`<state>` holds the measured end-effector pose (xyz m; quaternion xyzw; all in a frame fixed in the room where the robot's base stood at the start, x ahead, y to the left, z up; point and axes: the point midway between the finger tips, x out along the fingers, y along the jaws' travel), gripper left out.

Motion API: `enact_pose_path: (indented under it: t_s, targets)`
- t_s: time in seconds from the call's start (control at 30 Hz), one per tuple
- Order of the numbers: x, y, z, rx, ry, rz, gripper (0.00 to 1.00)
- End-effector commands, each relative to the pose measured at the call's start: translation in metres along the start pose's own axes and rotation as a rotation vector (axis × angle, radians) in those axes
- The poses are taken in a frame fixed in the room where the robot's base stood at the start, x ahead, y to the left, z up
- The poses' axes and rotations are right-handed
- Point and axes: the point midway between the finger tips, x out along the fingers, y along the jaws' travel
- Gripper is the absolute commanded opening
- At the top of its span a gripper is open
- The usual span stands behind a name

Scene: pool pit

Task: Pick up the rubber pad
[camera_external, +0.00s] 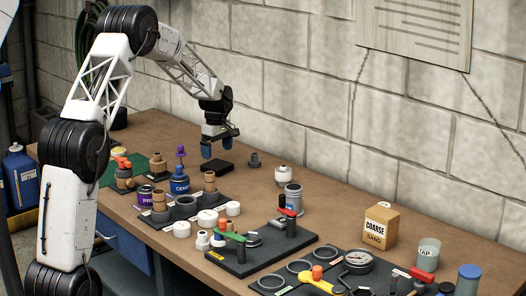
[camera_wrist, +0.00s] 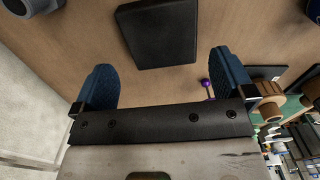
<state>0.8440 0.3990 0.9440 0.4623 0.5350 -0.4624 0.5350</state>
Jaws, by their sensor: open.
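The rubber pad (camera_external: 217,168) is a flat black square lying on the brown workbench. In the wrist view the rubber pad (camera_wrist: 158,33) lies at the top middle, apart from the fingers and ahead of the gap between them. My gripper (camera_external: 219,148) is above the bench, over or close to the pad. In the wrist view my gripper (camera_wrist: 165,85) shows two blue fingertips spread wide with nothing between them. I cannot tell the exact height of the fingertips above the pad.
A blue cement can (camera_external: 180,184) with a purple-topped applicator stands left of the pad. The block wall (camera_external: 310,100) rises behind. Black trays with fittings fill the front.

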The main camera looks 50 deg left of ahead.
Motion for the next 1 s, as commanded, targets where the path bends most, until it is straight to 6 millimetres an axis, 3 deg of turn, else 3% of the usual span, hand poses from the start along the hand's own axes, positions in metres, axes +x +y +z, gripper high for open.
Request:
enact_pose_path:
  t_s: [0.37,0.8,1.0]
  targets:
    - [0.004,0.000,0.000,0.000,0.000,-0.001,1.00]
    - [0.047,-0.002,-0.001,0.000,0.000,-0.001,1.00]
    - [0.053,-0.002,-0.001,0.000,0.000,0.000,1.00]
